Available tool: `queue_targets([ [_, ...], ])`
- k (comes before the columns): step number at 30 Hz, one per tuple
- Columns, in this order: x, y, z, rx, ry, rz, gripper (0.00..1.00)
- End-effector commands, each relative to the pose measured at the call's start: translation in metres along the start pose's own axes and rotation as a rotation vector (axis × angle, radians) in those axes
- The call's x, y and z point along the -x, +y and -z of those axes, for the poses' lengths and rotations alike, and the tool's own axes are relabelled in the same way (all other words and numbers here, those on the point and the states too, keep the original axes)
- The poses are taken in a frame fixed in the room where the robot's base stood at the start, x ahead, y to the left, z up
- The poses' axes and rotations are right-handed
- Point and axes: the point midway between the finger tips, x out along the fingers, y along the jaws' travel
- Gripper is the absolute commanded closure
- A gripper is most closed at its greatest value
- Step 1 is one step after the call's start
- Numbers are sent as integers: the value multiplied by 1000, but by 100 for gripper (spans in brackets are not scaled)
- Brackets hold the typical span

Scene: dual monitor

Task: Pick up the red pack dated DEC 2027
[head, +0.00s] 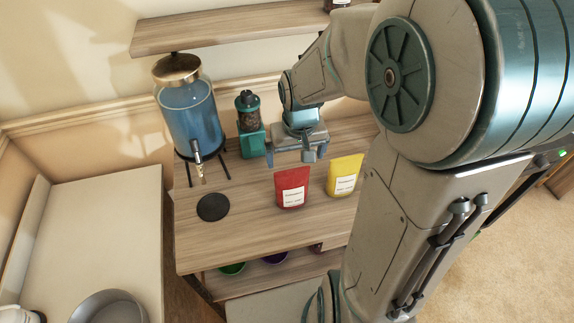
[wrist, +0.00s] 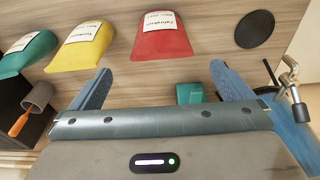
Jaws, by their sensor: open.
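A red pack (head: 292,188) with a white label stands on the wooden table, left of a yellow pack (head: 345,176). In the wrist view the red pack (wrist: 162,38) lies beyond and between my finger tips, near the upper middle, with the yellow pack (wrist: 82,44) to its left. The date on the red label is too small to read surely. My gripper (head: 296,153) is open and empty, behind and above the red pack in the head view. Its two blue fingers also show in the wrist view (wrist: 160,80), apart from the pack.
A teal pack (wrist: 27,52) lies left of the yellow one. A drink dispenser (head: 190,115) and a green grinder (head: 249,125) stand at the back left. A black coaster (head: 213,207) lies left of the red pack. A shelf (head: 240,28) hangs above; bowls (head: 232,268) sit below.

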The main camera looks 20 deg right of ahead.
Motion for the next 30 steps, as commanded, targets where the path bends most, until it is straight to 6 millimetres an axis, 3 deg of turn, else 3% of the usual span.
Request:
queue_targets([
  [1,8,-1,2,2,0,2,0],
  [5,4,-4,4,9,1,5,0],
  [18,-66,-8,4,18,-2,6,0],
  [30,-93,-5,3,14,-2,6,0],
])
